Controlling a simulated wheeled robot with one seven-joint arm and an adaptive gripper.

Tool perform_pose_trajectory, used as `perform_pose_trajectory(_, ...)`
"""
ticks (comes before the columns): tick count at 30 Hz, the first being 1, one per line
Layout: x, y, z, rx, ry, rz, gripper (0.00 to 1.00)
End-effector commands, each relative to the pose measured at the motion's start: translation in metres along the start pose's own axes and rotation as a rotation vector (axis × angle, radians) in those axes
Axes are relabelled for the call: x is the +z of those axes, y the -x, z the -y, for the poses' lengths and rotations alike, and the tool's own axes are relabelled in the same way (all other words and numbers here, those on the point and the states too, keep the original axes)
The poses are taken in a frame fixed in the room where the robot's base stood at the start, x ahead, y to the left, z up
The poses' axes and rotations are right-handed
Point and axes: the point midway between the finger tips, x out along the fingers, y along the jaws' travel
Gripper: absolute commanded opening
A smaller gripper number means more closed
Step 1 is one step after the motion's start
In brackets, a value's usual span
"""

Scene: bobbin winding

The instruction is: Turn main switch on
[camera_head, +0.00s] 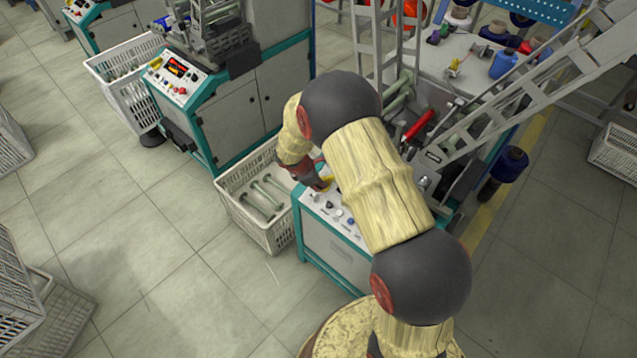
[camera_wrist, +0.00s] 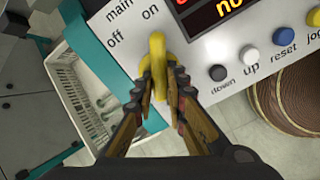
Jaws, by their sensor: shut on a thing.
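The main switch (camera_wrist: 157,48) is a yellow knob on the white control panel (camera_wrist: 208,55), beside the printed words "main", "off" and "on". In the wrist view its upper end points up toward the word "on". My gripper (camera_wrist: 160,88) is shut on the knob, its two fingers pressed to either side of the lower part. In the head view my gripper (camera_head: 318,183) is at the panel's left edge, with a bit of yellow at its tip. The knob's lower end and base are partly hidden by the fingers.
A row of buttons labelled down, up (camera_wrist: 251,53), reset and jog lies right of the switch, below a lit display (camera_wrist: 222,10). A white crate (camera_head: 240,205) with bobbins stands left of the machine. My arm covers much of the machine in the head view.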

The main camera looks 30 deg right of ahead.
Motion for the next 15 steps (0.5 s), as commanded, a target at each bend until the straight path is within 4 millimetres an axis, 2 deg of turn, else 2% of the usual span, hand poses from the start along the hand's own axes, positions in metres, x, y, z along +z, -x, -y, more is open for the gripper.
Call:
perform_pose_trajectory(9,-0.0001,0.0006,-0.001,0.002,-0.005,-0.001,0.0)
perform_pose_trajectory(10,-0.0001,0.0006,-0.001,0.002,-0.005,-0.001,0.14)
perform_pose_trajectory(15,0.0,0.0004,-0.0008,0.001,-0.004,-0.001,0.24)
